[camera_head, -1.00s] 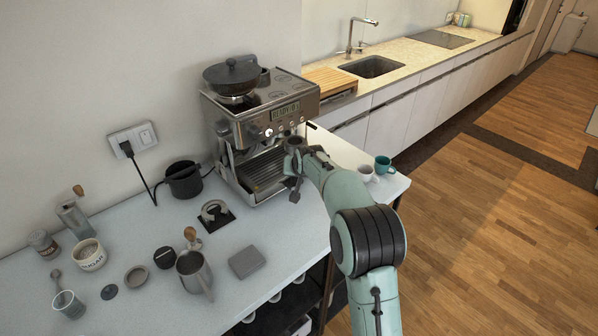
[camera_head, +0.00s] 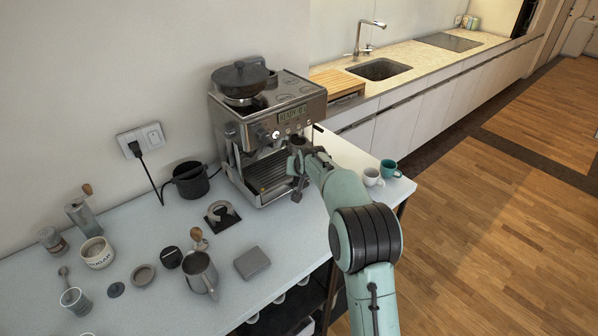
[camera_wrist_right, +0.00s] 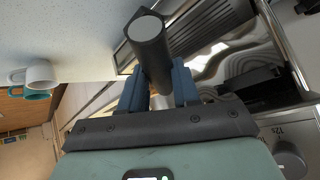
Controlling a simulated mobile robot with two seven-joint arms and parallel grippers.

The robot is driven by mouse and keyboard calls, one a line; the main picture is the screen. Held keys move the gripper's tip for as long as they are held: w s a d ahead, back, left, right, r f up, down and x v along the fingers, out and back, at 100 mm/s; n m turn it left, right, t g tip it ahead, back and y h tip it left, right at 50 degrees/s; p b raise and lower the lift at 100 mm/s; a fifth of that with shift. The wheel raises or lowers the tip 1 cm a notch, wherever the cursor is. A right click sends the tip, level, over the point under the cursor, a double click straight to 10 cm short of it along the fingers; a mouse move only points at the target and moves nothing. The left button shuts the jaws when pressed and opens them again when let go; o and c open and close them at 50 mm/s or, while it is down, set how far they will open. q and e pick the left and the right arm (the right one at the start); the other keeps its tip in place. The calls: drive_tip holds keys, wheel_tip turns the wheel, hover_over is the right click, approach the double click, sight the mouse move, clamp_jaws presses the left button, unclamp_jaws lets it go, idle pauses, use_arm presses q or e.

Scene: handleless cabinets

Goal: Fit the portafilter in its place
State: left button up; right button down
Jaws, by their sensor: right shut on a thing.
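The espresso machine (camera_head: 268,128) stands against the wall with its display lit. My right gripper (camera_head: 299,166) is in front of the right side of the machine's front, beside the drip tray. In the right wrist view its two blue fingers (camera_wrist_right: 158,88) are shut on a dark handle with a grey round end, the portafilter (camera_wrist_right: 150,48). In the head view a dark part of it (camera_head: 297,195) shows below the gripper. Its basket end and the machine's group seat are hidden or too small to make out, so I cannot tell whether they touch. My left gripper is out of view.
A white cup (camera_head: 371,177) and a teal cup (camera_head: 389,168) stand right of my forearm, near the counter edge.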

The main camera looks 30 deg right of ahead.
drive_tip(key=shift+w+r, duration=0.2)
drive_tip(key=w, duration=0.6)
drive_tip(key=shift+w+a, duration=0.15)
drive_tip(key=shift+a, duration=0.15)
idle(0.6)
drive_tip(key=shift+r, duration=1.25)
idle(2.4)
drive_tip(key=shift+d, duration=0.25)
drive_tip(key=shift+s+d+n+y, duration=0.3)
drive_tip(key=shift+s+d+n, duration=0.1)
drive_tip(key=shift+n, duration=0.1)
drive_tip(key=shift+s+d+n+t+y, duration=0.15)
drive_tip(key=shift+d+n+t+y, duration=0.15)
drive_tip(key=shift+n, duration=0.1)
idle(0.4)
